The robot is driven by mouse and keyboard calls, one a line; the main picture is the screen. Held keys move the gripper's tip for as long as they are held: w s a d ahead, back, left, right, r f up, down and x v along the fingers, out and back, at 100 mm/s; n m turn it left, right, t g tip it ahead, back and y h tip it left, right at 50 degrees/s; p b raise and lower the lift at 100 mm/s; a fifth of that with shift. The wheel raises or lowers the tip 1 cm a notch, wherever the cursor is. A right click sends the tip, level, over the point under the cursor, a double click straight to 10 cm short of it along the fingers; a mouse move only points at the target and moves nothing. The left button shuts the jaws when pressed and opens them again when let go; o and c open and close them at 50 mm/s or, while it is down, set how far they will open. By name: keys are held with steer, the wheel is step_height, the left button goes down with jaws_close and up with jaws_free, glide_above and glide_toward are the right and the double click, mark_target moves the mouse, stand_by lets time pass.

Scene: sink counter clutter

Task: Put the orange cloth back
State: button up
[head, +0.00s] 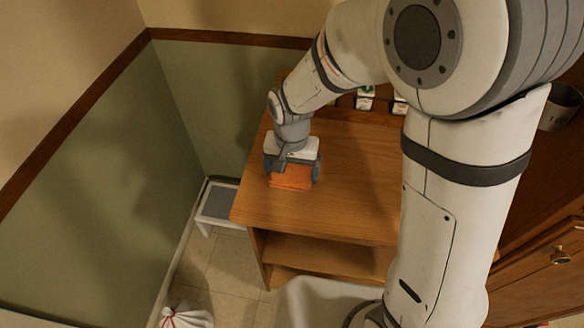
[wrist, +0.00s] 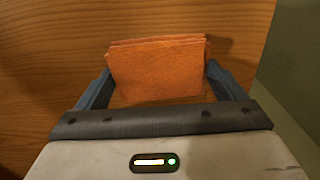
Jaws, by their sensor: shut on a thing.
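The orange cloth (head: 290,182) is a folded, flat-sided bundle at the left end of the wooden counter top. In the wrist view the cloth (wrist: 157,70) stands out between the two fingers. My gripper (head: 291,178) points down over the counter and is shut on the cloth, with one finger on each side of it. In the wrist view my gripper (wrist: 157,82) frames the lower part of the cloth. I cannot tell whether the cloth touches the wood.
The wooden counter (head: 357,190) has clear room right of the cloth. Small white bottles or boxes (head: 365,98) stand at its back. A metal pot (head: 560,106) is at far right. A low white stool (head: 217,203) and a white bag (head: 187,316) are on the floor. A green wall borders the left.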

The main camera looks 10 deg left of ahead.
mark_target(291, 173)
steer(key=o, duration=0.7)
step_height(291, 173, up, 12)
steer(key=s+d+r+t, duration=0.1)
steer(key=s+d, duration=0.1)
steer(key=d, duration=0.6)
steer(key=s+d+r+t, duration=0.1)
steer(key=s+d, duration=0.2)
steer(key=d, duration=0.4)
steer(key=s+d+r+t, duration=0.1)
steer(key=s+d, duration=0.2)
steer(key=d, duration=0.5)
steer(key=shift+s+d, duration=0.2)
steer(key=shift+d, duration=0.15)
steer(key=shift+r, duration=0.1)
